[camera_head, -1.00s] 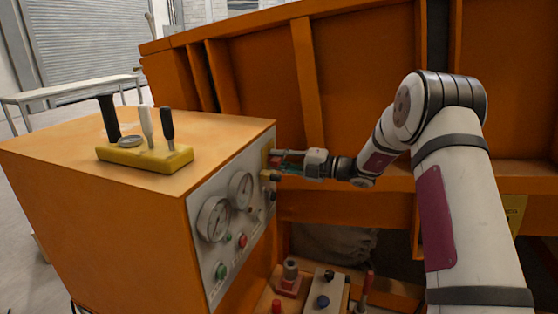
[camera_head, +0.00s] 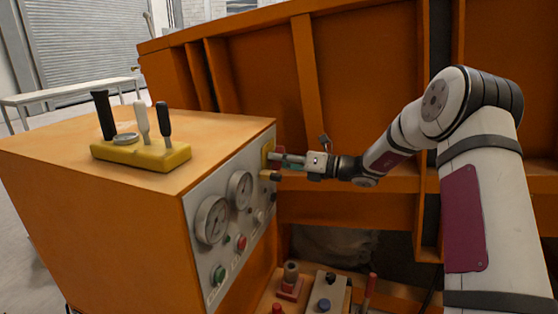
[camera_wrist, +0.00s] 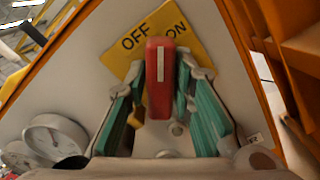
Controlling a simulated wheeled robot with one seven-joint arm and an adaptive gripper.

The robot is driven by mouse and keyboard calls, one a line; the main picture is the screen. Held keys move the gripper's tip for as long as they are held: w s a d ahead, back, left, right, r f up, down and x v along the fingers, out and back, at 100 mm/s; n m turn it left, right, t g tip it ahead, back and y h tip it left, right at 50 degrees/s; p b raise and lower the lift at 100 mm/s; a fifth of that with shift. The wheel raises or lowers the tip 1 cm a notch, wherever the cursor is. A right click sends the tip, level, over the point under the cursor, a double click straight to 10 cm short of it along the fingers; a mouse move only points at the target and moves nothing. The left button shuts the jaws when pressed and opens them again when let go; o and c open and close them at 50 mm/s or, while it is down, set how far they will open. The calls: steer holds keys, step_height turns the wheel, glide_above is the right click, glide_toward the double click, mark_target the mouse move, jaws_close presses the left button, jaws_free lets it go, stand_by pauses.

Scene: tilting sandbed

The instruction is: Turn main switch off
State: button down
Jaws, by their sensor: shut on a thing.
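The main switch is a red handle (camera_wrist: 160,85) with a white stripe, on a yellow plate (camera_wrist: 118,58) marked OFF and ON. In the wrist view the stripe points up, between the two words, and the handle partly covers the lettering. The plate's edge also shows in the head view (camera_head: 267,152), on the panel's far upper end. My gripper (camera_wrist: 167,72) has its two teal-padded fingers on either side of the red handle, closed on it. In the head view my gripper (camera_head: 286,160) reaches the panel from the right; the handle is mostly hidden there.
The orange control cabinet (camera_head: 90,215) carries gauges (camera_head: 212,220) and buttons on its grey panel. A yellow lever block (camera_head: 140,153) stands on top. An orange ribbed wall (camera_head: 365,75) rises behind my arm. Several controls, including a red-handled lever (camera_head: 370,285), sit below.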

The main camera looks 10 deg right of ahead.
steer(key=n, duration=0.3)
steer(key=shift+f+n, duration=0.1)
steer(key=shift+n, duration=0.2)
steer(key=shift+n+b, duration=0.3)
steer(key=shift+n, duration=1.5)
steer(key=c, duration=1.5)
jaws_free()
steer(key=v, duration=1.2)
steer(key=shift+a, duration=0.1)
